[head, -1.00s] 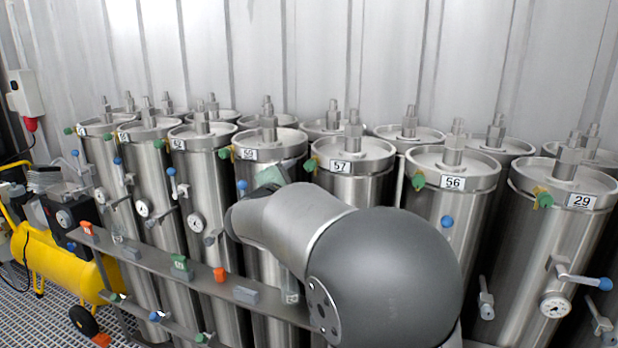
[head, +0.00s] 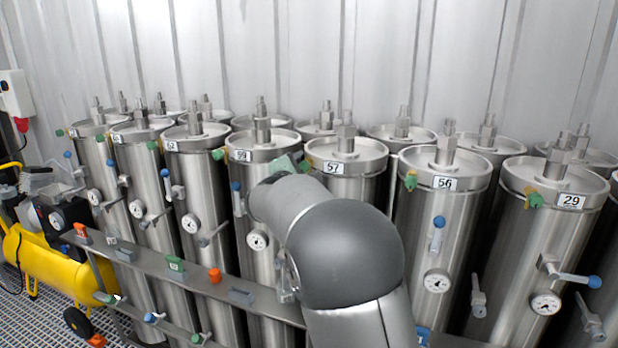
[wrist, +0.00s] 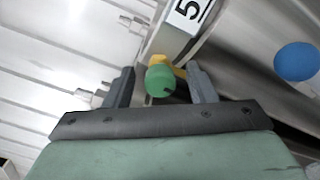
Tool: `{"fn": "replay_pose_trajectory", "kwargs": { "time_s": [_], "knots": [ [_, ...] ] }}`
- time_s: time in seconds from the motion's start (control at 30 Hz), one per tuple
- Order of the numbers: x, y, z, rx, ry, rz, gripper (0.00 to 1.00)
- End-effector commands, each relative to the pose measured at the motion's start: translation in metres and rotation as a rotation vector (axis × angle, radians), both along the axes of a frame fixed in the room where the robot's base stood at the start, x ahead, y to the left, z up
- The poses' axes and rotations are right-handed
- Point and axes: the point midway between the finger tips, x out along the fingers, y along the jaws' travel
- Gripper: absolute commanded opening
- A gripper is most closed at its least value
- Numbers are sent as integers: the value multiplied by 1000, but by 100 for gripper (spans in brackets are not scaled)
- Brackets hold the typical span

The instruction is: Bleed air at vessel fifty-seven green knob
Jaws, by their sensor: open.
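Vessel fifty-seven (head: 350,188) is a steel cylinder with a "57" label (head: 333,168) near its top rim. Its small green knob (head: 304,166) sits left of the label, close to my gripper (head: 287,163), which is mostly hidden behind my arm. In the wrist view the green knob (wrist: 160,81) with a yellow part behind it lies between the two dark fingers of my gripper (wrist: 160,84). The fingers are open, one each side, with gaps visible. A label starting with "5" (wrist: 187,12) shows just above the knob; its rest is cut off.
Vessel 59 (head: 258,180) stands left and vessel 56 (head: 435,210) right, each with its own green knob. A blue knob (wrist: 296,61) is right of my gripper in the wrist view. A rail (head: 200,285) crosses low in front.

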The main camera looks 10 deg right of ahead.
Motion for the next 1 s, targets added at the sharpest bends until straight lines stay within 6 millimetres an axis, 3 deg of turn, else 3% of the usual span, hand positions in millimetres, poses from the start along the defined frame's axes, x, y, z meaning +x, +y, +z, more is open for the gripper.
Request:
{"fn": "replay_pose_trajectory", "kwargs": {
  "time_s": [0.07, 0.23, 0.57, 0.8, 1.0],
  "knots": [
    [0, 0, 0, 0, 0, 0, 51],
    [0, 0, 0, 0, 0, 0, 7],
    [0, 0, 1, -19, 14, 0, 7],
    [0, 0, 4, -237, 161, -1, 7],
    [-1, 0, 2, -317, 215, -1, 7]
  ]
}}
